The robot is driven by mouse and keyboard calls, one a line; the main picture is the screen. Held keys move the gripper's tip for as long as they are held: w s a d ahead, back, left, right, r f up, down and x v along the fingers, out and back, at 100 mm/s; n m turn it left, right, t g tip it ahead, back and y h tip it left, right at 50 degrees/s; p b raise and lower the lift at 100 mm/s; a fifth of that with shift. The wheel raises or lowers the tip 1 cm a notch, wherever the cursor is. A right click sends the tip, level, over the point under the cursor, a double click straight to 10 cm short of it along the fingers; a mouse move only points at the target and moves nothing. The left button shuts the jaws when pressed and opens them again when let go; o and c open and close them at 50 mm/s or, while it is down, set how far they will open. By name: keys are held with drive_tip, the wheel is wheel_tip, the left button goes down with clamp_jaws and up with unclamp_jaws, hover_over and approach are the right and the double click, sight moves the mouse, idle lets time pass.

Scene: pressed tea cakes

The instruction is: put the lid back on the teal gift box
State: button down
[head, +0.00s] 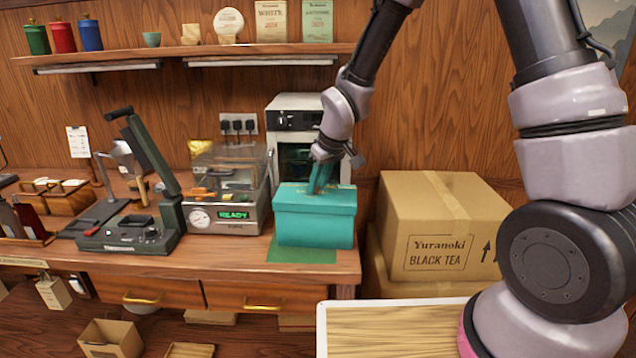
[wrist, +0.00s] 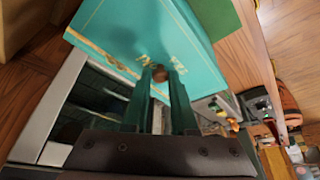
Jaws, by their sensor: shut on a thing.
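The teal gift box (head: 314,232) stands on a green mat (head: 300,256) at the right end of the wooden workbench. Its teal lid (head: 300,204) is over the box's top, with its rim around the upper walls; I cannot tell whether it is fully seated. My gripper (head: 320,180) reaches down from above. In the wrist view my gripper (wrist: 160,78) is shut on the small brown knob (wrist: 159,73) in the middle of the lid (wrist: 140,35). Gold markings show on the lid. The box's inside is hidden.
A sealing machine with a READY display (head: 233,214) stands left of the box. A white appliance (head: 295,110) is close behind it. Cardboard cartons (head: 440,225) stand to the right, beyond the bench edge. A shelf (head: 190,51) runs along the wall above.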

drive_tip(key=shift+f, duration=0.85)
idle(1.4)
idle(0.3)
drive_tip(key=c, duration=0.6)
unclamp_jaws()
drive_tip(key=shift+c, duration=0.2)
drive_tip(key=o, duration=0.3)
drive_tip(key=shift+r, duration=3.5)
